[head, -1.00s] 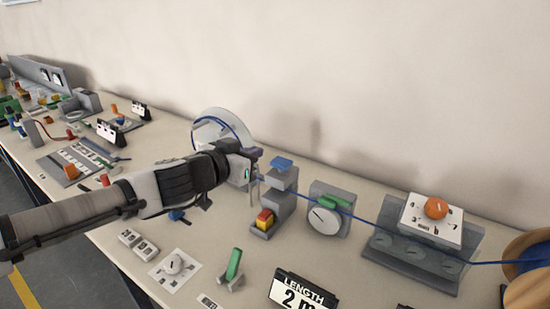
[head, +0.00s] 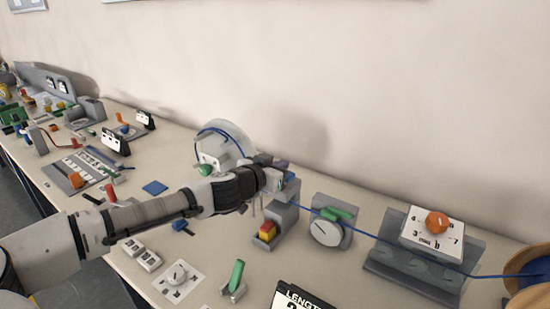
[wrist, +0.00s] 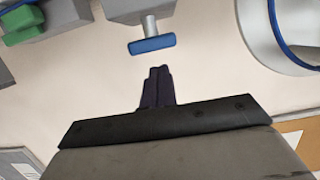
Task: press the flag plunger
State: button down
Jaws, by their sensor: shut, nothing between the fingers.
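The plunger shows in the wrist view as a blue cap (wrist: 152,44) on a short pale metal stem coming out of a grey block (wrist: 135,10). My gripper (wrist: 158,72) has its dark fingers together, with nothing between them. The fingertips are near the blue cap, and a gap shows between them in the picture. I cannot tell the height gap.
Right of the stand are a round dial (head: 326,232) with a green bar and a grey rack with an orange knob (head: 437,222). A blue cable (head: 365,221) runs past them to a spool (head: 530,284). A blue-rimmed reel (head: 228,140) stands behind my arm.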

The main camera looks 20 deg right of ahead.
jog(key=shift+f, duration=0.7)
jog(key=shift+f, duration=1.1)
jog(key=shift+r, duration=0.1)
